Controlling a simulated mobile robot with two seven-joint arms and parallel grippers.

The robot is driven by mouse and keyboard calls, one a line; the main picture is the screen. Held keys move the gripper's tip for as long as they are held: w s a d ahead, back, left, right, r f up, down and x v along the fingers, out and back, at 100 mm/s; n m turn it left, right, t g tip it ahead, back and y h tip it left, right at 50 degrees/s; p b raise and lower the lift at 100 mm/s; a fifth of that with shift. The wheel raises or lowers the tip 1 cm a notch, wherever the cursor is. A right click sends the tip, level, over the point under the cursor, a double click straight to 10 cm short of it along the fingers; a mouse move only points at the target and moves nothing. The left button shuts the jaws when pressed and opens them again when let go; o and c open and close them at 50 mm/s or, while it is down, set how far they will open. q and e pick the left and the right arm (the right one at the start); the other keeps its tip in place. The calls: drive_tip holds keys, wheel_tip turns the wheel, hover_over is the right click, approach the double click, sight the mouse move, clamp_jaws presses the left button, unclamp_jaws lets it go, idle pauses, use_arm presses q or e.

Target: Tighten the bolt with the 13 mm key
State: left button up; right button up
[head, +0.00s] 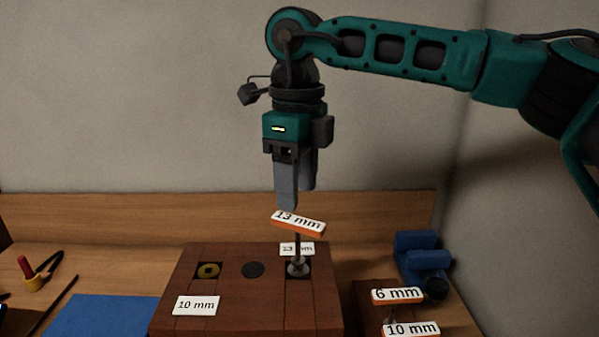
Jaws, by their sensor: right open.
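The 13 mm key (298,223), with an orange and white labelled handle, stands upright with its dark shaft down on the grey bolt (298,269) in the right recess of the wooden block (250,312). A 13 mm label behind the shaft is partly covered. My right gripper (297,199) points down just above the key's handle. Its fingers are apart and hold nothing; I cannot tell whether they touch the handle. My left gripper is not in view.
The 6 mm key (397,295) and 10 mm key (411,329) stand at right.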

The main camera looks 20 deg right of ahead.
sight(298, 220)
drive_tip(key=shift+f, duration=0.55)
wheel_tip(298, 220, down, 7)
drive_tip(key=b, duration=0.4)
drive_tip(key=shift+r+b, duration=0.15)
drive_tip(key=shift+b, duration=0.25)
drive_tip(key=c, duration=0.9)
